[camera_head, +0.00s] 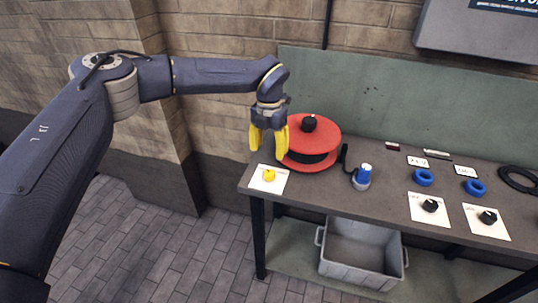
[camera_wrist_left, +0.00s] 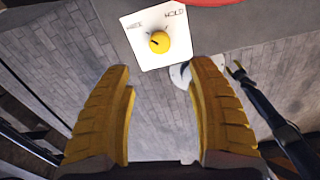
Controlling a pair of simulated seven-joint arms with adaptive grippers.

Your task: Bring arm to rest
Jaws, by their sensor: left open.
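My left gripper (camera_head: 268,145) has yellow fingers and hangs above the left end of the workbench, in front of a red round reel. Its fingers are spread with nothing between them, as the left wrist view (camera_wrist_left: 164,120) also shows. Below it, a white card with a yellow knob (camera_head: 268,175) lies at the bench's left front corner. That yellow knob (camera_wrist_left: 159,42) is beyond the fingertips in the left wrist view, apart from them.
The red reel (camera_head: 325,132) stands close to the gripper's right. A blue-topped grey device (camera_head: 362,177), blue rings (camera_head: 424,177) and black knobs on white cards (camera_head: 430,205) lie on the workbench (camera_head: 330,192). A grey crate (camera_head: 360,270) is underneath. The floor at left is clear.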

